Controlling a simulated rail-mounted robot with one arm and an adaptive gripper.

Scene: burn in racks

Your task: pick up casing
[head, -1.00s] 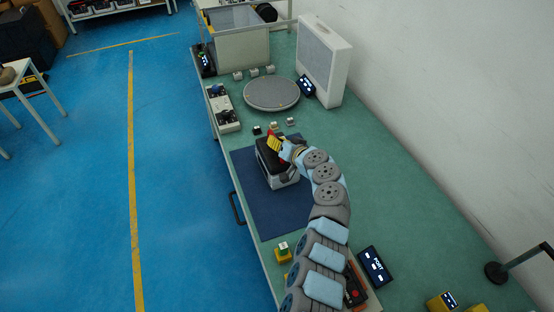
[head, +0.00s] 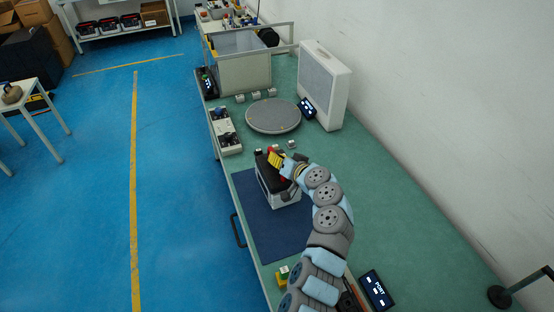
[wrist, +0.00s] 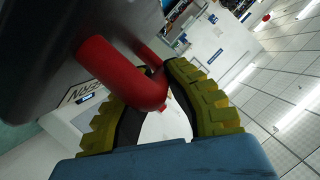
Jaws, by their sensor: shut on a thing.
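The casing (head: 282,196) is a box with a black top and pale grey sides, at the far part of the dark blue mat (head: 270,233) in the head view. In the wrist view its dark body (wrist: 60,50) fills the upper left, with a thick red handle (wrist: 120,78) in front. My gripper (head: 278,160) has yellow ridged fingers and comes in over the casing from the right. In the wrist view the fingers (wrist: 165,105) are shut on the red handle. I cannot tell whether the casing touches the mat, as the arm hides part of it.
Small blocks (head: 291,145) stand just behind the casing. A round grey turntable (head: 273,117), a box with dark knobs (head: 226,132), a large grey bin (head: 243,75) and a white panel (head: 324,85) stand farther back. A display (head: 376,290) lies near right.

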